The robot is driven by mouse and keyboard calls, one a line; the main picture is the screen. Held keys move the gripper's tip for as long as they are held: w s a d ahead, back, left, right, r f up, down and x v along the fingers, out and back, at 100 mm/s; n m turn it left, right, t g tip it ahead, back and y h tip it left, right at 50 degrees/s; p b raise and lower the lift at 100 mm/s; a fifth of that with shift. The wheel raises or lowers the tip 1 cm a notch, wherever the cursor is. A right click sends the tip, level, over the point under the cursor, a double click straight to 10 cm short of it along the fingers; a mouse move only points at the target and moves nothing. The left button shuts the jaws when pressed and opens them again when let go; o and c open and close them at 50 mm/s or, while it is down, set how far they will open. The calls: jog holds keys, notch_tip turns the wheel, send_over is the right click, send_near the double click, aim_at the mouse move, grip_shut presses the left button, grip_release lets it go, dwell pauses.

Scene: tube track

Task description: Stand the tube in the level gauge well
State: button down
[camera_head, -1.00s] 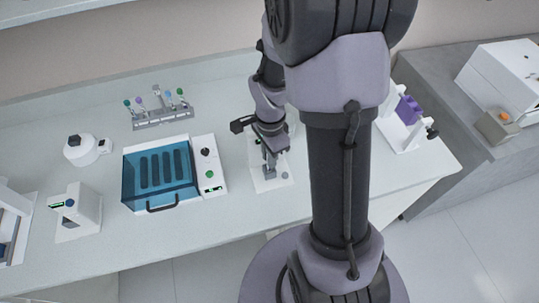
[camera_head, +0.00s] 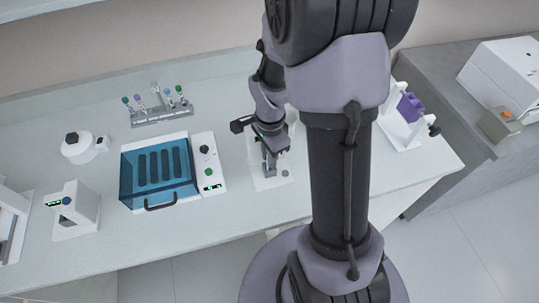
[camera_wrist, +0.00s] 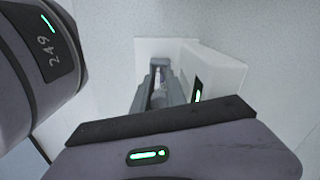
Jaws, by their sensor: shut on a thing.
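My gripper (camera_head: 269,168) points down over the white base of a small device (camera_head: 262,185), which I take for the level gauge. In the wrist view, the gripper's grey fingers (camera_wrist: 159,96) are shut on a narrow pale tube (camera_wrist: 158,84), of which only a small part shows between them. Beside the fingers stands the device's white housing (camera_wrist: 222,72) with a lit green display. The well and the tube's lower end are hidden, so I cannot tell whether the tube is inside the well or above it.
A grey rack (camera_head: 162,117) with several coloured-cap tubes stands at the back. A blue-lidded box device (camera_head: 158,198) is left of the gripper. A white device (camera_head: 77,212) and a round one (camera_head: 78,148) stand farther left. A white stand with a purple block (camera_head: 410,108) is right.

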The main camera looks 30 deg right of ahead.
jog(key=c, duration=1.3)
grip_release()
jog(key=shift+o, duration=0.2)
jog(key=shift+r, duration=0.1)
jog(key=shift+r, duration=0.1)
notch_tip(320, 180, up, 17)
jog(key=p, duration=0.5)
